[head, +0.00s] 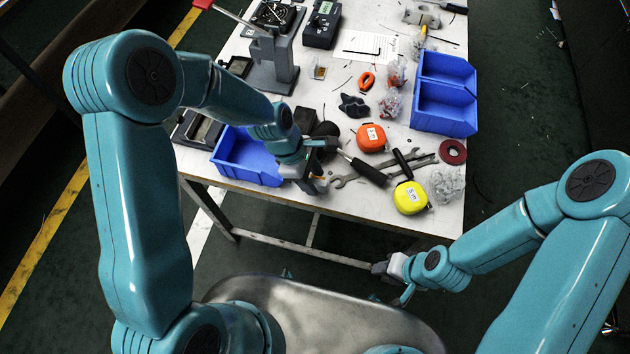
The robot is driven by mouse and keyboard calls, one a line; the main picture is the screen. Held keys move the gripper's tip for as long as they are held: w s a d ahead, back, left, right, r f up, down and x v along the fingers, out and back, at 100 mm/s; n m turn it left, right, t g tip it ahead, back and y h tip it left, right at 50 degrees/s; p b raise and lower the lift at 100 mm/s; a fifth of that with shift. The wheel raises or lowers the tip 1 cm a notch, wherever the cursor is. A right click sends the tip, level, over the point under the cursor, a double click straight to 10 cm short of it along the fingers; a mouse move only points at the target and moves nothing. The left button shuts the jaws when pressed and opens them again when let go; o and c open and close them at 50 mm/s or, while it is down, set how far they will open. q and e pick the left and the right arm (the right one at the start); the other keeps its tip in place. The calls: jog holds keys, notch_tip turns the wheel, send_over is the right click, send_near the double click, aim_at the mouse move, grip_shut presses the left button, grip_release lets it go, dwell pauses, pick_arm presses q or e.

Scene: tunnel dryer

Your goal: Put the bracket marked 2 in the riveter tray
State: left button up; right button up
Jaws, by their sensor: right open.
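I cannot make out a bracket marked 2 in the head view. A grey lever press with a red handle, perhaps the riveter (272,65), stands at the back left of the table. A blue tray (240,172) sits at the table's front left edge, partly hidden by my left arm; I cannot tell whether it is the riveter tray. My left gripper (322,164) is low over the front of the table, right of this tray, near a black-handled tool; its jaws are too unclear to read. My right gripper (388,274) is open and empty in front of the table edge.
Blue double bins (446,122) stand at the right edge. An orange tape measure (371,138), a yellow tape measure (410,198), wrenches (378,176), a dark red ring (453,152) and plastic bags (390,103) clutter the middle and right.

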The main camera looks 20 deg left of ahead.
pick_arm(q)
grip_shut()
jog(key=shift+r, duration=0.1)
notch_tip(320, 180, up, 20)
send_over(312, 180)
jog(key=w+a, duration=0.1)
jog(key=w, duration=0.1)
notch_tip(312, 180, down, 6)
jog(key=r, duration=0.1)
jog(key=a+f+m+g+y, duration=0.1)
jog(key=a+m+g+y, duration=0.1)
jog(key=m, duration=0.7)
jog(key=w+a+f+m+g+y, duration=0.1)
jog(key=a+m+g+y, duration=0.1)
jog(key=a+m, duration=0.3)
jog(key=m, duration=0.4)
jog(key=shift+a+f+g+p, duration=0.25)
jog(key=shift+f+g+p, duration=0.05)
jog(key=shift+f+p, duration=0.1)
